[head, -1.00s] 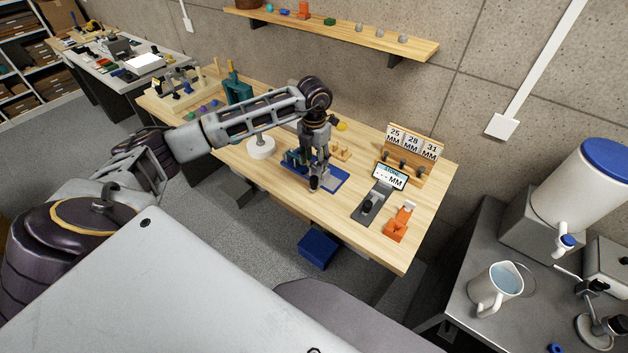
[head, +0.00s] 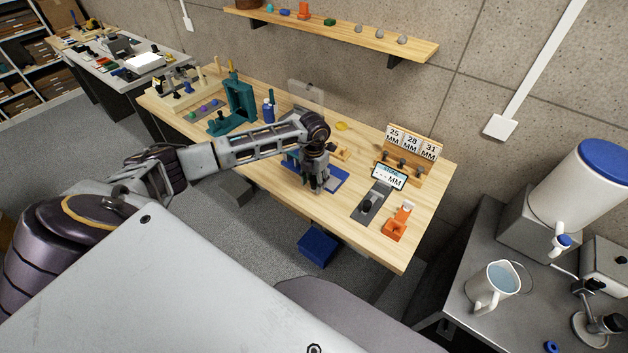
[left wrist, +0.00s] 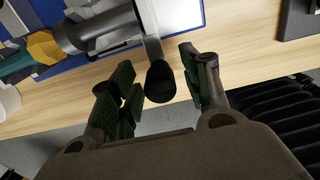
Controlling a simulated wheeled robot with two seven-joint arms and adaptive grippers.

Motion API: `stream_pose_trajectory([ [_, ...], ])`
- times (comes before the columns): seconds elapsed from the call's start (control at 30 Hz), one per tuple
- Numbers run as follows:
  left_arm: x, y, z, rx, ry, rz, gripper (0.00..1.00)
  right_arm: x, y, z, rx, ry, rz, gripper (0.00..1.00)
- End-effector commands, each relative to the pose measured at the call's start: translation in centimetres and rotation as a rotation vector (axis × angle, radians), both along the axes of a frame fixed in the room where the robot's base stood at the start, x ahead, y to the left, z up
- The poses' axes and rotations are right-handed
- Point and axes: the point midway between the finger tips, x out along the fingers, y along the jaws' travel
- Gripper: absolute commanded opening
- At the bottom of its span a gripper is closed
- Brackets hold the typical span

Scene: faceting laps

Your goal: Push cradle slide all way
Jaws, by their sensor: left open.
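A blue fixture (head: 336,181) lies near the front edge of the wooden bench; in the left wrist view its blue and white base (left wrist: 182,14) fills the top. A grey bar with a black rounded end (left wrist: 160,84) reaches from it toward me. I cannot tell for certain which part is the cradle slide. A grey cylinder (left wrist: 88,32) with a teal and yellow end lies across the base. My left gripper (head: 318,188) is open at the fixture. In the left wrist view its fingers (left wrist: 156,66) stand either side of the bar's black end, with gaps. My right gripper is out of view.
To the right are a grey gauge (head: 370,207) with a display (head: 390,176) and an orange tool (head: 398,221). Number cards (head: 412,141) stand behind. A teal stand (head: 241,100) and blue bottle (head: 268,108) are at left. The bench's front right corner is clear.

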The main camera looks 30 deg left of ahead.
Motion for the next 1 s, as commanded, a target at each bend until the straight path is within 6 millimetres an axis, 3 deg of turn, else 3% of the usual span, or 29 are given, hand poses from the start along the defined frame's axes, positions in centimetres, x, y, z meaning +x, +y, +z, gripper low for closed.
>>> stream_pose_trajectory([
  [0.23,0.0,0.0,0.0,0.0,0.0,0.0,0.44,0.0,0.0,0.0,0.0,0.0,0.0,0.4],
  [0.57,0.0,0.0,0.0,0.0,0.0,0.0,0.02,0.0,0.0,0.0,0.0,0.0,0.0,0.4],
  [1.0,0.1,1.6,-0.1,0.002,0.0,0.001,0.01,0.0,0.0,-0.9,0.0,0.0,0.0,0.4],
])
